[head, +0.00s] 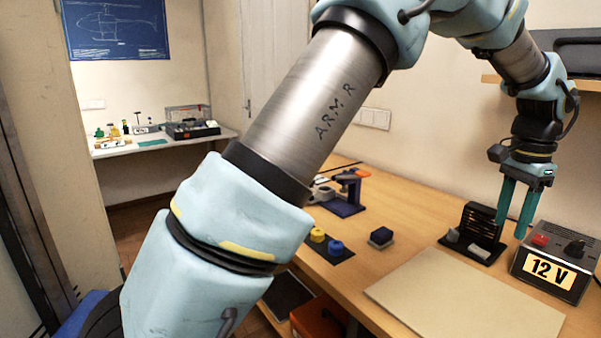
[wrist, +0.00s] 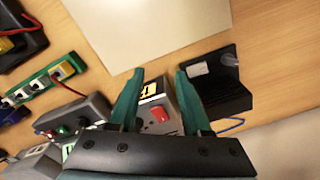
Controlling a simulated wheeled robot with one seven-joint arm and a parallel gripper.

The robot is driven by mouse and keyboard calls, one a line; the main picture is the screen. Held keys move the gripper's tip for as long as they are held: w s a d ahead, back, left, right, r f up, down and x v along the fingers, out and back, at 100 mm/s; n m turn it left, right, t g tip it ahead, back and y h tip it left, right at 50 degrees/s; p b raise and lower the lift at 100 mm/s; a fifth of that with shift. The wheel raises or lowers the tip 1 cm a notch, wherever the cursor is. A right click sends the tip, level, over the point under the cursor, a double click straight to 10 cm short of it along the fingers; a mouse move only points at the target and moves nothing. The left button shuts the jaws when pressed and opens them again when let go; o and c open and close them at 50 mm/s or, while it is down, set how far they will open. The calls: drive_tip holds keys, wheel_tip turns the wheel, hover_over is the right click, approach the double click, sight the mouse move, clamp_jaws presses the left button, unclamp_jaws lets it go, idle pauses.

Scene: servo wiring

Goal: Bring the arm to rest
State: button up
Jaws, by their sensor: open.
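My gripper (head: 515,209) hangs down from my arm at the right in the head view, above the back right of the wooden workbench (head: 400,236). Its two teal fingers are apart and nothing shows between them. The wrist view shows the open fingers (wrist: 158,92) too, with the 12 V power supply (wrist: 160,114) below and beyond them. In the head view the power supply (head: 552,262), with a red switch and a black knob, stands just right of the fingertips. My gripper appears apart from it.
A black stand (head: 479,229) with small grey pieces sits left of the power supply. A pale board (head: 466,296) lies bare at the front. Yellow and blue parts (head: 328,242) and a blue-orange device (head: 345,192) are farther left. The wrist view shows a green strip (wrist: 45,82).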

drive_tip(key=w+a+f+n, duration=0.1)
drive_tip(key=w+a+n, duration=0.4)
drive_tip(key=a, duration=0.7)
drive_tip(key=w+a+f+n, duration=0.2)
drive_tip(key=w+a, duration=0.5)
drive_tip(key=a, duration=0.6)
drive_tip(key=s+a+f+n, duration=0.2)
drive_tip(key=s+a+n, duration=0.2)
drive_tip(key=a, duration=0.8)
drive_tip(key=s+a+f+n+t, duration=0.1)
drive_tip(key=a+n, duration=0.4)
drive_tip(key=a, duration=0.7)
drive_tip(key=s+f, duration=0.1)
drive_tip(key=s, duration=0.1)
drive_tip(key=shift+s+a+t, duration=0.3)
drive_tip(key=shift+s+a, duration=0.05)
drive_tip(key=shift+a, duration=0.05)
drive_tip(key=shift+c, duration=0.3)
